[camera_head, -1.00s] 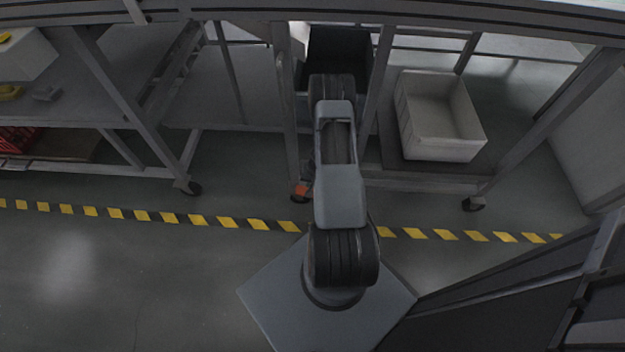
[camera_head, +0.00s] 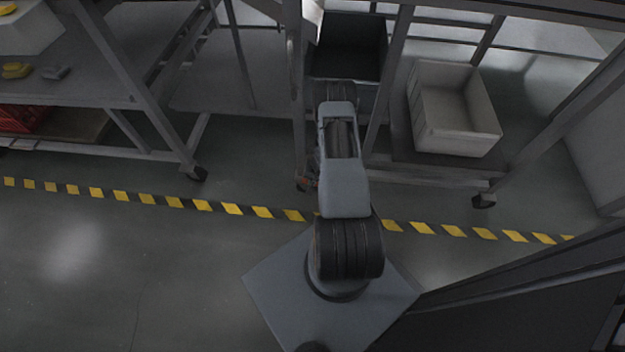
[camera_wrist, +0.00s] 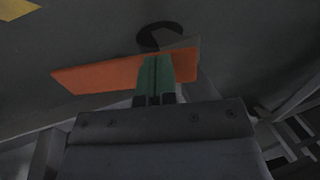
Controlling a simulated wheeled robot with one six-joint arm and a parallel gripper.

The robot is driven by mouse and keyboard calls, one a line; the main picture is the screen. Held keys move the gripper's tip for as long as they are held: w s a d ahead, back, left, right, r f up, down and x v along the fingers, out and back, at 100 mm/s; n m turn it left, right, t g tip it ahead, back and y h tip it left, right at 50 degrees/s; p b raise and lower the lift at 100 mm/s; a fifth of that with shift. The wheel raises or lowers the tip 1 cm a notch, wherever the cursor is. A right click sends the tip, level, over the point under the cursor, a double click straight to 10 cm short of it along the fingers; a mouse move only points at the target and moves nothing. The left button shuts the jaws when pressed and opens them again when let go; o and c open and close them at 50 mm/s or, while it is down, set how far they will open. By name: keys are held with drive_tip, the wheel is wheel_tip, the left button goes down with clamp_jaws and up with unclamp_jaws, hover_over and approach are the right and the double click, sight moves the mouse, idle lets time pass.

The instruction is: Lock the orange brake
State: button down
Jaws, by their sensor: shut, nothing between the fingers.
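The orange brake (camera_wrist: 95,76) is a flat orange lever that spans the middle of the wrist view, beside a dark caster wheel (camera_wrist: 160,34). My gripper (camera_wrist: 157,62) has green fingertips pressed together, with nothing between them. The fingertips overlap the brake's right half; I cannot tell whether they touch it. In the head view only a small bit of the orange brake (camera_head: 309,183) shows at the foot of a cart leg, left of my arm. My arm hides the rest, and the gripper is hard to make out there.
A white bin (camera_head: 455,140) and a black bin (camera_head: 348,60) are on the cart. Another caster (camera_head: 484,201) stands at right. A shelf cart (camera_head: 100,90) is at left. Yellow-black floor tape (camera_head: 172,202) crosses open floor in front.

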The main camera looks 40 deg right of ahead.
sight(307, 182)
drive_tip(key=shift+w+a+f+b, duration=0.2)
drive_tip(key=shift+f+b, duration=0.2)
drive_tip(key=shift+b, duration=0.6)
drive_tip(key=shift+w+a+f, duration=0.1)
drive_tip(key=shift+w+a, duration=0.05)
drive_tip(key=shift+a, duration=0.05)
drive_tip(key=shift+w+a+f+g+h, duration=0.15)
drive_tip(key=shift+f+g+h, duration=0.1)
drive_tip(key=shift+g+h, duration=0.25)
drive_tip(key=shift+w+a+f+b, duration=0.2)
drive_tip(key=shift+f+b, duration=0.4)
drive_tip(key=shift+f, duration=0.1)
wheel_tip(307, 182, up, 14)
drive_tip(key=w+a+p, duration=0.2)
drive_tip(key=p, duration=0.4)
drive_tip(key=shift+w+a+p, duration=0.3)
drive_tip(key=shift+w+a, duration=0.05)
drive_tip(key=shift+f, duration=0.1)
